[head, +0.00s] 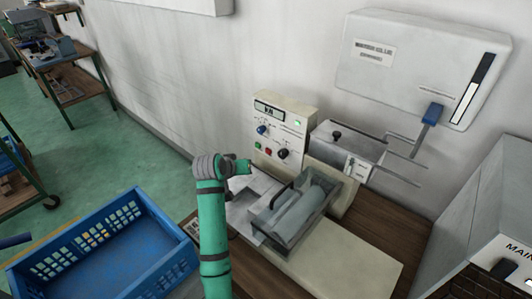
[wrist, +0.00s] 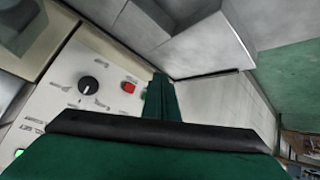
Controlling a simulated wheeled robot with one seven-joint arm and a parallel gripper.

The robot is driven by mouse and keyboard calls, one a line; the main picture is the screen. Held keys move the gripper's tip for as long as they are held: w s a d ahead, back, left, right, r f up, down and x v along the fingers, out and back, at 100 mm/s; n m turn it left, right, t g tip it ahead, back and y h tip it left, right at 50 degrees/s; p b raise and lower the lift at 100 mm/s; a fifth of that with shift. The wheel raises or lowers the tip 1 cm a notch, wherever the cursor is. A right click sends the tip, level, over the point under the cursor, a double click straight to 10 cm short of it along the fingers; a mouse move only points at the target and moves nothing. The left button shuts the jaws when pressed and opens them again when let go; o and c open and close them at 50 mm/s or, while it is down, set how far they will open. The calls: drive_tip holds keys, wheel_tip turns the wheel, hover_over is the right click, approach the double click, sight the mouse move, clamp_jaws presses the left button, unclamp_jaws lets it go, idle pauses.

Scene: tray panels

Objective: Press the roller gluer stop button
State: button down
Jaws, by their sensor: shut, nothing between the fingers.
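The roller gluer (head: 335,235) stands on a wooden bench, with a cream control panel (head: 283,122) upright at its back. The panel has a red button (head: 268,151) beside a green button (head: 257,146), dark knobs, a small display and a lit green lamp. In the wrist view the red button (wrist: 128,87) shows close to the left of my finger end, and a black knob (wrist: 89,87) lies further left. My gripper (head: 247,167) is shut and empty, in front of the panel's lower left. I cannot tell whether it touches the panel.
A metal roller tray (head: 297,212) with a handle sits right of my gripper. A blue crate (head: 107,248) stands at the lower left. A white wall box (head: 422,62) with a blue-handled lever hangs above right. A grey cabinet (head: 490,215) stands at the right.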

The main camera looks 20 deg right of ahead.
drive_tip(key=shift+w+d, duration=0.8)
drive_tip(key=shift+d, duration=0.45)
drive_tip(key=shift+w+d, duration=0.8)
drive_tip(key=shift+d, duration=0.4)
drive_tip(key=shift+w+d, duration=0.8)
drive_tip(key=shift+d, duration=0.55)
drive_tip(key=shift+w+d, duration=0.2)
drive_tip(key=shift+w, duration=0.05)
drive_tip(key=shift+w+d, duration=0.25)
drive_tip(key=shift+d, duration=0.2)
idle(0.4)
drive_tip(key=shift+s+a, duration=0.5)
drive_tip(key=shift+a, duration=0.25)
drive_tip(key=shift+s+a, duration=0.45)
drive_tip(key=shift+a, duration=0.25)
drive_tip(key=shift+s+a, duration=0.45)
drive_tip(key=shift+a, duration=0.25)
drive_tip(key=shift+s+a, duration=0.45)
drive_tip(key=shift+a, duration=0.25)
drive_tip(key=shift+a, duration=0.15)
